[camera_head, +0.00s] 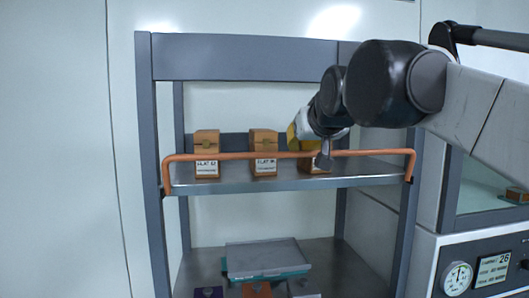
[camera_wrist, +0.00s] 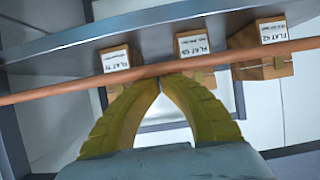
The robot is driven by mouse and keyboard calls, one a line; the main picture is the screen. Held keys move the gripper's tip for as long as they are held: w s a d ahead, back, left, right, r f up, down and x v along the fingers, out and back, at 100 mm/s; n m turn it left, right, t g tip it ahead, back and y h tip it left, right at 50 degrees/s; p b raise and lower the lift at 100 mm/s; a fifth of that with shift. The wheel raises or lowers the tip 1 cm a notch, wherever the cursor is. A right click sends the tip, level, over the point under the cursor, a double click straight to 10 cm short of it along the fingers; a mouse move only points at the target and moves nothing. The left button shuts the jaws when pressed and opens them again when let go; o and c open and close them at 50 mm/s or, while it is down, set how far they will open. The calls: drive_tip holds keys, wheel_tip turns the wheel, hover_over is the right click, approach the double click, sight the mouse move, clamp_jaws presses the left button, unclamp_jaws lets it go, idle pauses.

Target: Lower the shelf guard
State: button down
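The shelf guard (camera_head: 230,156) is an orange rail with bent ends, standing raised above the front edge of the shelf (camera_head: 230,182). In the wrist view, the guard (camera_wrist: 60,88) crosses the picture just beyond my fingertips. My gripper (camera_wrist: 161,77) has two yellow curved fingers whose tips come together at the guard's edge. I cannot tell whether they touch it. In the head view, my gripper (camera_head: 295,137) is just above the rail, right of centre, and my wrist hides part of it. Nothing is visible between the fingers.
Boxes labelled FLAT stand behind the guard: a left box (camera_head: 207,143), a middle box (camera_head: 264,143) and a right one (camera_wrist: 262,45) partly hidden by my arm in the head view. A gauge cabinet (camera_head: 485,268) stands right.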

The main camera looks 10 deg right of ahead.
drive_tip(key=s+t+b, duration=0.1)
drive_tip(key=s+f+t+b, duration=0.1)
drive_tip(key=b, duration=0.1)
drive_tip(key=shift+s+f+t, duration=0.2)
drive_tip(key=shift+s+t, duration=0.2)
drive_tip(key=s+t+b, duration=0.1)
drive_tip(key=s+f+t+b, duration=0.1)
drive_tip(key=t+b, duration=0.2)
drive_tip(key=b, duration=0.1)
drive_tip(key=shift+s+f+t, duration=0.3)
drive_tip(key=shift+s+t, duration=0.1)
drive_tip(key=shift+s+p, duration=0.2)
drive_tip(key=shift+p, duration=0.1)
drive_tip(key=t+b, duration=0.6)
drive_tip(key=b, duration=0.2)
approach(302, 152)
drive_tip(key=shift+s+f+p, duration=0.3)
drive_tip(key=shift+s, duration=0.05)
